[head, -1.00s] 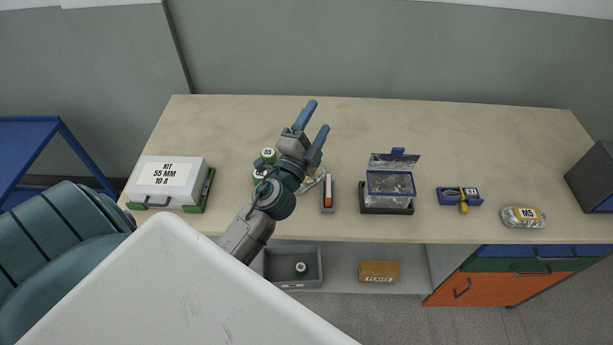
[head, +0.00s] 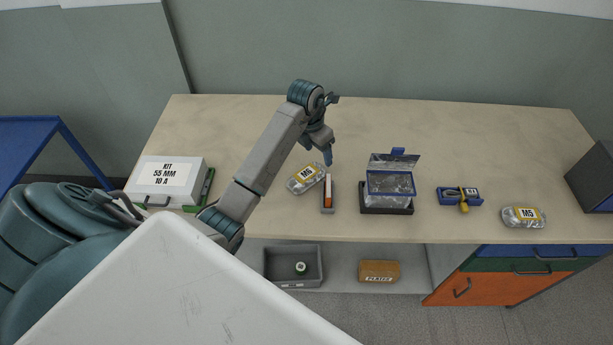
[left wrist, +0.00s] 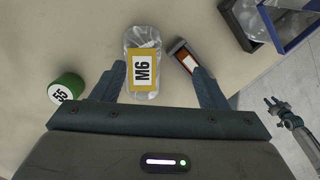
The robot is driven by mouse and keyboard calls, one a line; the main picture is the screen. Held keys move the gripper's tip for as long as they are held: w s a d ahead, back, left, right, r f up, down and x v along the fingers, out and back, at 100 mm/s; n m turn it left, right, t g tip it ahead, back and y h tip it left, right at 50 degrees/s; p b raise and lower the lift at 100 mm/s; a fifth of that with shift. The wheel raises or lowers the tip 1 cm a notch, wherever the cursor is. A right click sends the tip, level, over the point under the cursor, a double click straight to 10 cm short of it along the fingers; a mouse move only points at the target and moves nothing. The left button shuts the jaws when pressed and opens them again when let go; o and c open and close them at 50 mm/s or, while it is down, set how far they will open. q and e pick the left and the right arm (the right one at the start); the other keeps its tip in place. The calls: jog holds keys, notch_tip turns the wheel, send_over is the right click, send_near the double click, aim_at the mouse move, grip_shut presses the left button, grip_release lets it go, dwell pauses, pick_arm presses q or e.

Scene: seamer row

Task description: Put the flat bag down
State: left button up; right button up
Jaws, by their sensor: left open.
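A clear bag with a yellow M6 label (head: 306,178) lies on the bench, left of a small grey holder with an orange-and-white item (head: 328,196). My left gripper (head: 328,158) is open and empty, just above and behind the bag. In the left wrist view the M6 bag (left wrist: 143,65) shows beyond and between the open left fingers (left wrist: 160,82); I cannot tell the exact gap. Another bag, labelled M5 (head: 524,217), lies at the right of the bench. What looks like my right gripper (left wrist: 272,108) shows small at the right of the left wrist view.
A kit case (head: 168,178) stands at the left. An open clear-sided box (head: 388,186) and a blue tray with a yellow-handled tool (head: 460,197) stand to the right. A green 55 can (left wrist: 67,92) is near the left finger. The back of the bench is clear.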

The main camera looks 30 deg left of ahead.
pick_arm(q)
jog(key=s+a+g+y, duration=0.1)
jog(key=a, duration=0.2)
jog(key=b, duration=0.5)
send_over(307, 173)
jog(key=shift+n+g, duration=0.3)
jog(key=f, duration=0.4)
jog(key=shift+w+a+f, duration=0.15)
jog(key=shift+a+f, duration=0.05)
jog(key=shift+f, duration=0.05)
jog(key=shift+f+b, duration=0.75)
jog(key=shift+b, duration=0.15)
notch_tip(307, 173, down, 4)
jog(key=shift+d+f+b, duration=0.1)
jog(key=shift+b, duration=1.1)
jog(key=shift+s, duration=0.2)
jog(key=c, duration=0.9)
